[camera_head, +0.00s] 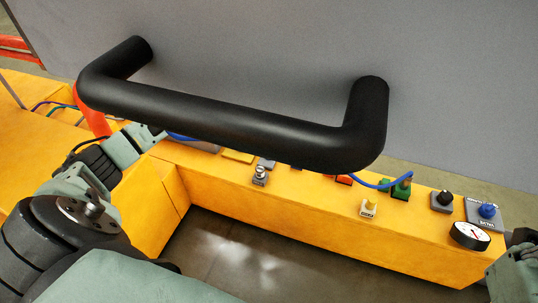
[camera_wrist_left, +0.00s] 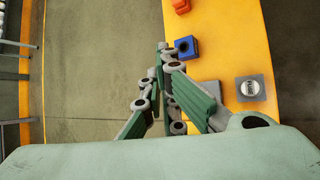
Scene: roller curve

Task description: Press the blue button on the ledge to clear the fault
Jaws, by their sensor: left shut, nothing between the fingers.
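The blue button (camera_head: 488,211) sits on a grey plate near the right end of the yellow ledge (camera_head: 300,205) in the head view. My left arm comes in from the left, and its front end goes behind a large black handle, so its fingers are hidden there. In the left wrist view my left gripper (camera_wrist_left: 163,50) is shut and empty, beside the edge of the yellow ledge. In the head view it is far to the left of the blue button. Part of my right arm shows at the lower right edge, close to the button; its gripper is out of frame.
The black handle (camera_head: 220,112) on a grey panel (camera_head: 270,50) crosses the foreground. The ledge carries a gauge (camera_head: 469,235), a black knob (camera_head: 442,199), a green block (camera_head: 401,188) with a blue cable, and a pale-yellow switch (camera_head: 369,207). The wrist view shows a blue block (camera_wrist_left: 187,47).

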